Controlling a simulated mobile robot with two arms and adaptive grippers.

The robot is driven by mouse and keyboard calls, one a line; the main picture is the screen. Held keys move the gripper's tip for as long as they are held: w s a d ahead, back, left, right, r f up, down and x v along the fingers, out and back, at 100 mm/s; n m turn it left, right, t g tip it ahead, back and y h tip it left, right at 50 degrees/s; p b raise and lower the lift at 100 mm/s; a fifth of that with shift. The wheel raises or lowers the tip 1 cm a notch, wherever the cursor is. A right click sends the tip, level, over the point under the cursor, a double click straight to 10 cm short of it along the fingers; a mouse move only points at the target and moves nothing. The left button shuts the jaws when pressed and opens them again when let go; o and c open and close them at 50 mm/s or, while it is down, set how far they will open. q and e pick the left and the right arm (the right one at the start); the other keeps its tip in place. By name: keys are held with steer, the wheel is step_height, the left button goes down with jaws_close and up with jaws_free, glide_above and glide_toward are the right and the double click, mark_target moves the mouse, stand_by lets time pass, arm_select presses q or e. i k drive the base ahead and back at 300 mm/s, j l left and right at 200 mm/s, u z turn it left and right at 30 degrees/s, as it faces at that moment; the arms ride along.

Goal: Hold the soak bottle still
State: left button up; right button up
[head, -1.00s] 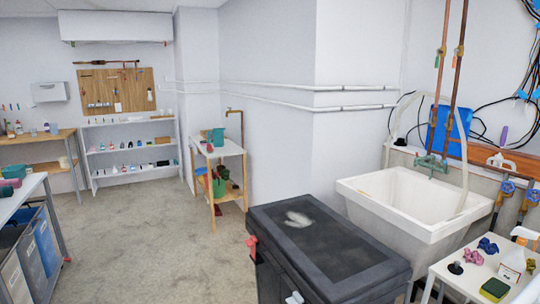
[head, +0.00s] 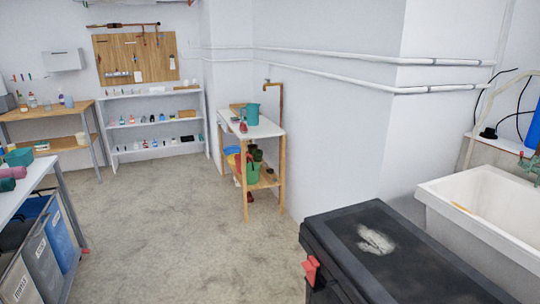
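Neither of my grippers is in the head view. No bottle can be picked out for sure as the soak bottle. Several small bottles (head: 32,100) stand on the wooden bench (head: 45,108) at the far left, too small to read. More small bottles (head: 152,118) stand on the white shelf unit (head: 150,127) at the back wall. A teal jug (head: 252,114) and a small red item (head: 243,127) stand on the small white-topped wooden stand (head: 264,130) in the middle.
A black chest (head: 420,255) with a pale patch on its lid stands at the lower right, beside a white sink (head: 500,205). A white-topped table (head: 25,195) with bins (head: 62,238) under it is at the left. The concrete floor (head: 170,225) between is clear.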

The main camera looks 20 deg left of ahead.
mark_target(24, 107)
steer(key=i+j+u, duration=0.75)
steer(key=i+u, duration=0.6)
steer(key=i, duration=1.9)
steer(key=i+u, duration=0.5)
steer(key=i, duration=1.25)
steer(key=i+l, duration=0.1)
steer(key=i, duration=0.75)
steer(key=i+l, duration=0.1)
steer(key=i, duration=0.75)
steer(key=i+j+u, duration=0.25)
steer(key=i+u, duration=0.7)
steer(key=i, duration=0.45)
steer(key=i+j+z, duration=0.15)
steer(key=z, duration=0.3)
steer(key=i+j+z, duration=0.15)
steer(key=j+z, duration=0.3)
steer(key=i+j+z, duration=0.1)
steer(key=j, duration=0.35)
steer(key=i+j+z, duration=0.1)
steer(key=j, duration=0.35)
steer(key=i+j+z, duration=0.1)
steer(key=j, duration=0.35)
steer(key=i+j+z, duration=0.1)
steer(key=j, duration=0.4)
steer(key=i+j+z, duration=0.1)
steer(key=j, duration=0.35)
steer(key=i, duration=0.1)
